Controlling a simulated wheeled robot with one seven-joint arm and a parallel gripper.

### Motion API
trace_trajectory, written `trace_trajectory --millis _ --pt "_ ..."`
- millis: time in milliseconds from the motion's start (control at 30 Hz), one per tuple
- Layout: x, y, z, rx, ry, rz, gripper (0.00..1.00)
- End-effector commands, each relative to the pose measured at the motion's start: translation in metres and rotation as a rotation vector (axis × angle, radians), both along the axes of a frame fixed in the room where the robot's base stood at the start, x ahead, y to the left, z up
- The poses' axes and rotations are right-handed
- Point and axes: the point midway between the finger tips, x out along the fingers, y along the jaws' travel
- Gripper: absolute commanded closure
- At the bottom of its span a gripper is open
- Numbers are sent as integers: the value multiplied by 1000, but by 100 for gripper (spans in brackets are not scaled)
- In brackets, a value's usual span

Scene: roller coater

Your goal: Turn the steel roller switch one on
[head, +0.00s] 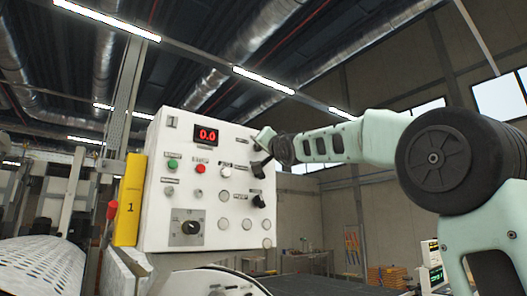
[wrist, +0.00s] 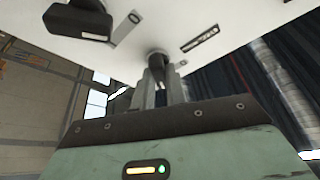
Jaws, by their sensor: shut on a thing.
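The white control panel (head: 160,225) stands left of centre in the head view. My gripper (head: 264,150) reaches in from the right to the panel's upper right corner. In the wrist view my gripper (wrist: 158,82) has its fingers close together, shut on a small dark round switch knob (wrist: 157,57) on the white panel face. The fingers hide most of this knob. A black switch handle (head: 258,201) sits lower on the panel's right side. The labels are too small to read, so I cannot tell which switch is steel roller switch one.
The panel has a red display (head: 207,134), a green button (head: 173,164), a red button (head: 200,169) and a rotary selector (head: 190,227). A yellow post (head: 129,200) stands at its left. A perforated roller (head: 42,265) lies at lower left. A blocky black part (wrist: 78,22) is beside the held knob.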

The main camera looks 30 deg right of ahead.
Motion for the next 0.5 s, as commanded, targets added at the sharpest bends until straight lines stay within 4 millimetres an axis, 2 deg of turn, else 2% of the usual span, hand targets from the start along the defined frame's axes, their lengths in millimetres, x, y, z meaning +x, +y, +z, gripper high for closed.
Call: trace_trajectory --millis 500 --pt "0 0 -1 37 5 0 100"
